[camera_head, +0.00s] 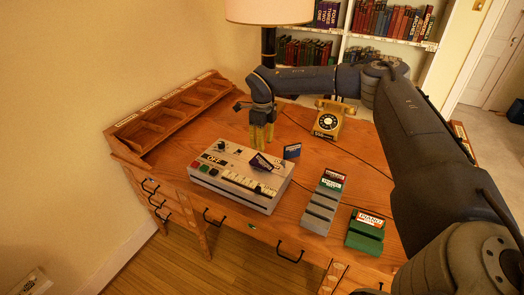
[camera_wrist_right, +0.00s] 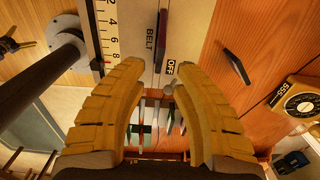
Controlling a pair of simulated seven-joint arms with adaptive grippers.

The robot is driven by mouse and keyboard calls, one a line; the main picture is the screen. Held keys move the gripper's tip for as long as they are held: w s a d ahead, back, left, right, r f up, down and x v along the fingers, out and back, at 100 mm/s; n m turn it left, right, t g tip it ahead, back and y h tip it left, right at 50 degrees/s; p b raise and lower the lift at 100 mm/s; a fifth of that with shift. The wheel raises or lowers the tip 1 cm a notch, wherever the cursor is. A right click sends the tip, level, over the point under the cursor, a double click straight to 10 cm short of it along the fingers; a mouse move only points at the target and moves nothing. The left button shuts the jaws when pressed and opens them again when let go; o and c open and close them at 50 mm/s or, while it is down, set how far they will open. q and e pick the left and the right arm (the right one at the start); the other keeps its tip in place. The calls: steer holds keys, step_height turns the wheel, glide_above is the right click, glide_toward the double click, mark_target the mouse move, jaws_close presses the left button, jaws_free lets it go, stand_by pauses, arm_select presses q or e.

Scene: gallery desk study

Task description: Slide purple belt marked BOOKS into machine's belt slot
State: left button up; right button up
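The machine (camera_head: 240,176) is a pale box with an OFF label and a row of keys on the desk. The purple belt (camera_head: 264,162) shows as a dark purple plate with pale lettering at the machine's top right. In the wrist view a thin dark purple strip (camera_wrist_right: 162,40), seemingly the belt edge-on, lies beside the BELT label (camera_wrist_right: 151,38); how deep it sits in the slot I cannot tell. My right gripper (camera_head: 262,146) points down at the machine's back edge, apart from the belt. Its yellow fingers (camera_wrist_right: 160,88) are open and empty. My left gripper is out of view.
A blue plate (camera_head: 292,151) stands behind the machine. A yellow telephone (camera_head: 328,122) is at the back. A grey stepped holder (camera_head: 322,205) and a green holder (camera_head: 366,232) stand to the right. An empty wooden rack (camera_head: 165,110) is on the left.

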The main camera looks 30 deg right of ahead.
steer(key=shift+o, duration=0.7)
steer(key=shift+r, duration=0.65)
